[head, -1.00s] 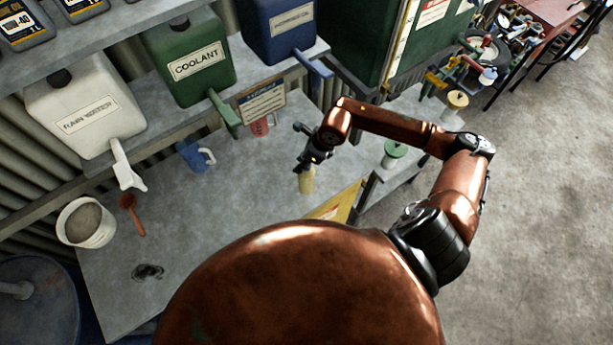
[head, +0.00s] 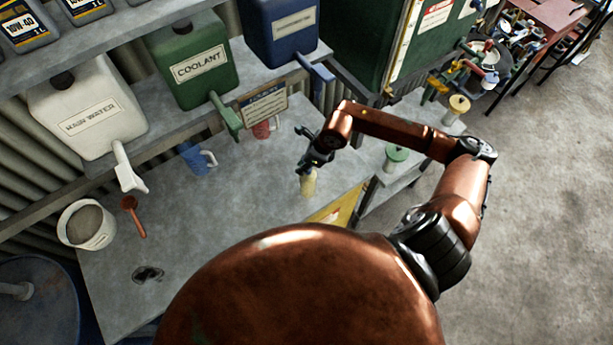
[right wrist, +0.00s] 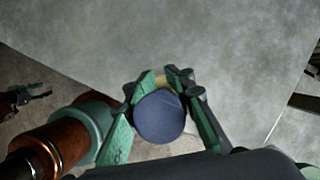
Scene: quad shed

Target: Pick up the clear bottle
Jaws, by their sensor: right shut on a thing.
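The bottle (head: 308,184) shows as a small pale yellow body below my right gripper (head: 309,167) over the grey bench in the head view. My right gripper is shut on it. In the right wrist view its round dark blue cap (right wrist: 160,117) sits between the green fingers of my right gripper (right wrist: 162,84). The fingers hide most of the bottle's body. I cannot tell whether its base touches the bench. A small dark gripper shape, apparently my left gripper (right wrist: 30,97), shows at the left edge of the right wrist view, too small to read its jaws.
A blue mug (head: 196,160) and a red mug (head: 262,129) stand at the back of the bench (head: 225,225). A white bucket (head: 87,232) and an orange scoop (head: 133,215) are left. A yellow sign (head: 345,207) is near the bottle. Jugs, including the coolant (head: 193,63), stand on a shelf.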

